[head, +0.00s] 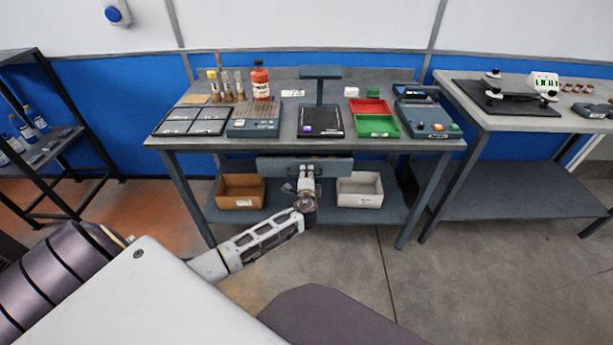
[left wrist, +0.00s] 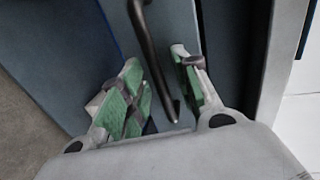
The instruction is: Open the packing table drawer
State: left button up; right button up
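The packing table (head: 420,144) stands in front of me. Its blue-grey drawer (head: 335,169) is under the tabletop, near the middle. My left gripper (head: 306,171) is in front of the drawer and hides part of its face and its handle in the head view. In the left wrist view, the dark bar handle (left wrist: 150,45) runs down between the green-padded fingers of my left gripper (left wrist: 163,88). The fingers stand apart, with a gap showing on each side of the handle. My right gripper is in neither view.
An orange-brown bin (head: 240,202) and a pale bin (head: 360,203) stand on the lower shelf, either side of my left arm. Red (head: 371,105) and green (head: 377,134) trays sit on the tabletop. The floor before the table is clear.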

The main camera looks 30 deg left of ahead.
pick_arm(q)
grip_shut()
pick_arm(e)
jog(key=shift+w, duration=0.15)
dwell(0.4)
